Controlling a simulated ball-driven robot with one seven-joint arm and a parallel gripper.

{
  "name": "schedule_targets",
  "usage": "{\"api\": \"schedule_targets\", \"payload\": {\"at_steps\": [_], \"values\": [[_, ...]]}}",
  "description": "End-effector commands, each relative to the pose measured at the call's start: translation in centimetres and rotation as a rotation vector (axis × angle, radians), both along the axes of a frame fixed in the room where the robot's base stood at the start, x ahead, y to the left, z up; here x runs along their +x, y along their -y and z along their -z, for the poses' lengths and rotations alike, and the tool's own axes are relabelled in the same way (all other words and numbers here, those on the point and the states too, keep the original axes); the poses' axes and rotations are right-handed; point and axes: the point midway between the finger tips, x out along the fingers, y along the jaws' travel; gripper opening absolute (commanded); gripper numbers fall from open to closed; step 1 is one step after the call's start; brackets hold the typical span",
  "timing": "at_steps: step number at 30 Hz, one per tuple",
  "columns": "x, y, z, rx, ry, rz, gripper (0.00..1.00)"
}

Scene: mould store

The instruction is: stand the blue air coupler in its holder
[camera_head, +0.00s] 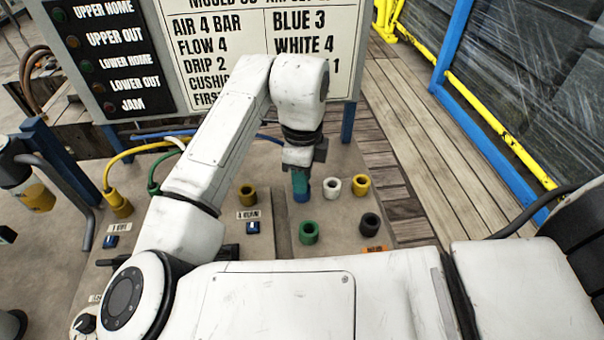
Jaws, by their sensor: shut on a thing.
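My gripper (300,166) points down over the bench, right of the picture's middle. It is shut on the blue air coupler (300,181), which looks teal-blue and hangs roughly upright below the fingers. A deeper blue part (301,196) shows right under it; I cannot tell whether this is the coupler's lower end or a blue holder, or whether the coupler is seated.
A lettered sign (285,40) and a lamp panel (105,55) stand behind the bench. A yellow hose end (118,203) and blue switches (252,228) are at left. A blue post (348,122) stands behind the holders. Plank floor and a yellow-railed cage lie at right.

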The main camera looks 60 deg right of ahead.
Motion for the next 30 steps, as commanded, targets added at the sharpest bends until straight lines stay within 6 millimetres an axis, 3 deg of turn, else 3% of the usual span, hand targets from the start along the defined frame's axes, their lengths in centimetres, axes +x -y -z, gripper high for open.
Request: {"api": "schedule_targets", "payload": {"at_steps": [1,2,10,15,22,30], "values": [[0.00,0.00,-0.01,0.000,0.000,0.000,0.00],[0.00,0.00,-0.01,0.000,0.000,0.000,0.29],[-0.01,0.01,-0.01,0.000,0.000,0.000,0.55],[-0.01,0.01,-0.01,0.000,0.000,0.000,0.56],[-0.01,0.01,0.00,0.000,0.000,0.000,0.77],[-0.01,0.01,-0.09,0.000,0.000,0.000,0.77]]}}
